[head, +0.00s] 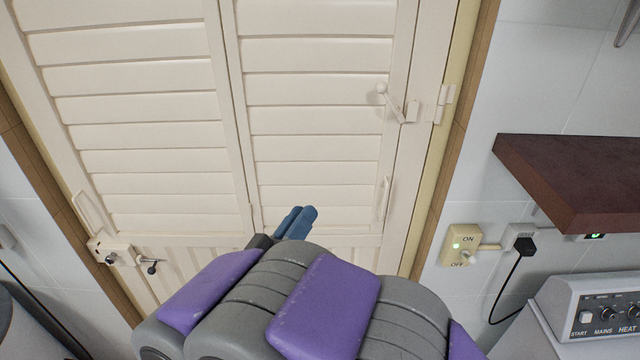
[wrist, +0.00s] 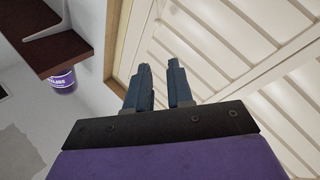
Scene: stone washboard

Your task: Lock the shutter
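The cream louvred shutter (head: 320,88) fills the left and middle of the head view, with two panels that appear closed. A lever latch with a round knob (head: 381,88) is at the right panel's outer edge, tilted up to the left, beside a catch (head: 412,111). A second latch with dark knobs (head: 120,255) is at the left panel's lower outer edge. My gripper (head: 297,220) is in front of the right panel's lower part, below and left of the lever. In the wrist view, the blue fingers (wrist: 160,72) are slightly apart with nothing between them.
A dark red shelf (head: 570,175) juts from the tiled wall on the right. Below it are an ON/OFF switch (head: 462,243) with a plugged cord and a control box (head: 600,305). A purple-labelled container (wrist: 62,80) is beneath the shelf in the wrist view.

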